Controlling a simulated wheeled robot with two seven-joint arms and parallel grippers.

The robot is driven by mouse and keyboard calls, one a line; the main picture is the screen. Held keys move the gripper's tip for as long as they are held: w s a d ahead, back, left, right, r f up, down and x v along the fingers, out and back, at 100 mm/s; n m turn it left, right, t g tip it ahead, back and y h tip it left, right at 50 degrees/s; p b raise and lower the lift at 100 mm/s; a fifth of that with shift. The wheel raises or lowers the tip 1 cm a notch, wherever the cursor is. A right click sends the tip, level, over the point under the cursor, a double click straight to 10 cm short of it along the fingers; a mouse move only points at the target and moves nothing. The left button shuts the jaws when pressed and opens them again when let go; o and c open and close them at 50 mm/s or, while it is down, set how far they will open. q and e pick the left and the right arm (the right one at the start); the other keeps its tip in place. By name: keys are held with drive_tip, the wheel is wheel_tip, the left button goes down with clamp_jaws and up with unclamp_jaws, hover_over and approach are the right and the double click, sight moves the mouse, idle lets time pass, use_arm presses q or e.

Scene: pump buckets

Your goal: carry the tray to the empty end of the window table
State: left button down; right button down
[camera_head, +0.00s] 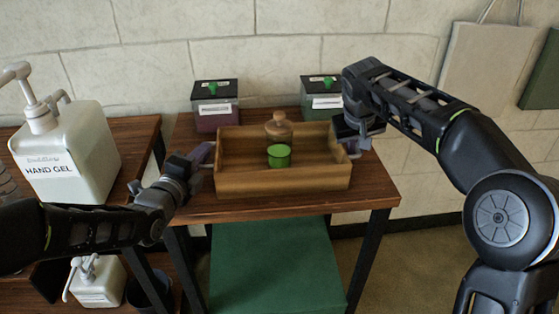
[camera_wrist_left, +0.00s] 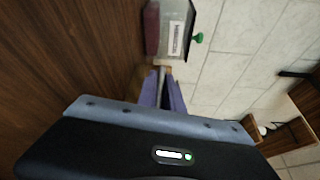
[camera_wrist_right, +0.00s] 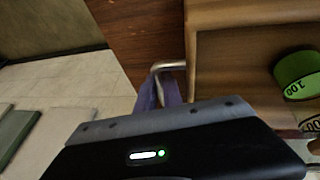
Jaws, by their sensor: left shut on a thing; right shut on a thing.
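The wooden tray (camera_head: 284,181) is over the small dark-wood table in the head view; I cannot tell whether it rests on the top or is slightly raised. It holds a green cylinder (camera_head: 279,158) and a brown knobbed piece (camera_head: 278,130). My left gripper (camera_head: 203,156) is shut at the tray's left end; the handle there is hidden. My right gripper (camera_head: 352,143) is shut on the handle at the right end. In the right wrist view, its fingers (camera_wrist_right: 160,92) are at a metal handle (camera_wrist_right: 168,66) beside the tray wall (camera_wrist_right: 191,55).
Two dark-lidded boxes with green knobs, left (camera_head: 215,106) and right (camera_head: 322,98), stand behind the tray. A hand gel pump bottle (camera_head: 72,160) stands on another table to the left. A green block (camera_head: 275,268) is below the small table. The wall is close behind.

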use_arm(q)
drive_tip(key=shift+r, duration=0.1)
use_arm(e)
drive_tip(key=shift+r, duration=0.2)
idle(0.4)
